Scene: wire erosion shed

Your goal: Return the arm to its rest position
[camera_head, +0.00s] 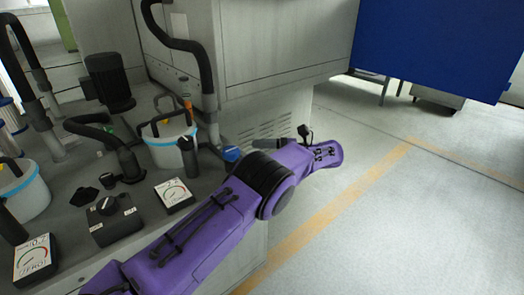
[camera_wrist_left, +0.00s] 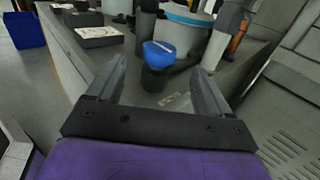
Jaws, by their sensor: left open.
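My left arm (camera_head: 190,235) is purple and comes in from the lower left, bending at a black joint (camera_head: 268,180). My left gripper (camera_head: 262,143) is beyond that joint, beside the grey cabinet, partly hidden by the arm. In the left wrist view, its two grey fingers (camera_wrist_left: 159,72) stand wide apart with nothing held between them. A blue-topped part (camera_wrist_left: 158,52) on a dark base shows beyond the fingertips; it also shows in the head view (camera_head: 231,154). My right gripper is not in view.
A grey bench holds a white bucket (camera_head: 168,140), a black motor (camera_head: 108,80), a dial gauge (camera_head: 174,194) and a knob box (camera_head: 110,218). A grey cabinet (camera_head: 280,45) rises behind the arm. Open floor with a yellow line (camera_head: 350,195) lies at right.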

